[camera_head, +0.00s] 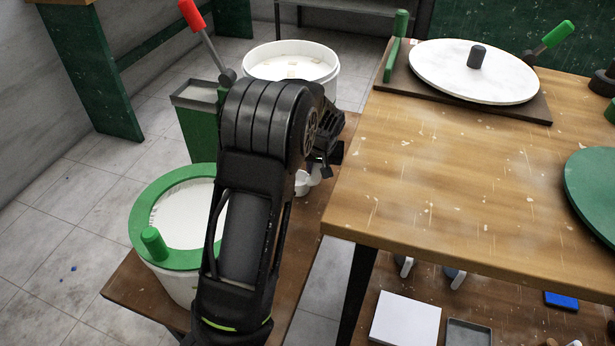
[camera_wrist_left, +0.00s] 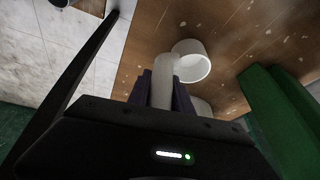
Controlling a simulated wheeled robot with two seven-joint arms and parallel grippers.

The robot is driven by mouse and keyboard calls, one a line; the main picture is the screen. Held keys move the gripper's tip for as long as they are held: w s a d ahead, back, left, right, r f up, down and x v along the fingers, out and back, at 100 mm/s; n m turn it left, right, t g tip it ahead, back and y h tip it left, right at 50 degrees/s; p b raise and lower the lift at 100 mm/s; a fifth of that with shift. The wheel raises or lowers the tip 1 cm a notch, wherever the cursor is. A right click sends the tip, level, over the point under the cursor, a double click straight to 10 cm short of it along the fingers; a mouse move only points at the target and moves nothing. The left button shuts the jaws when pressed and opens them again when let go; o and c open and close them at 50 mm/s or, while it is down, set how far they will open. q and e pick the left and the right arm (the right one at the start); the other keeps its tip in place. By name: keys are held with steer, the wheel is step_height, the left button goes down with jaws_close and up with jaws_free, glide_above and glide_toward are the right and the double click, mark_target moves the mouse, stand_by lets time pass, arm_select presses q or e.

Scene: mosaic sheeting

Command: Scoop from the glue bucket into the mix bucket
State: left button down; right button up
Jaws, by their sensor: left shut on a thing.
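My left gripper (camera_head: 326,160) is over the low brown bench, right of the buckets, partly behind my own arm. In the left wrist view its dark fingers (camera_wrist_left: 162,88) are shut on the pale handle of a white scoop (camera_wrist_left: 192,62). The scoop's round cup is above the brown bench top; whether it touches cannot be told. In the head view only bits of the white scoop (camera_head: 304,184) show. A white bucket with a green rim (camera_head: 143,206) stands near; another white bucket (camera_head: 335,78) stands behind. Both hold whitish stuff; which is glue cannot be told. My right gripper is not in view.
A green box (camera_head: 197,132) with a red-handled lever stands between the buckets. The wooden table (camera_head: 450,180) rises at the right, with a white turntable disc (camera_head: 440,65) at its back. The brown bench (camera_head: 135,288) is narrow. A green block (camera_wrist_left: 272,110) shows in the wrist view.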

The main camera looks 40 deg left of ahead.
arm_select(q)
step_height(320, 180, up, 10)
steer(key=shift+p, duration=0.9)
steer(key=shift+r, duration=0.1)
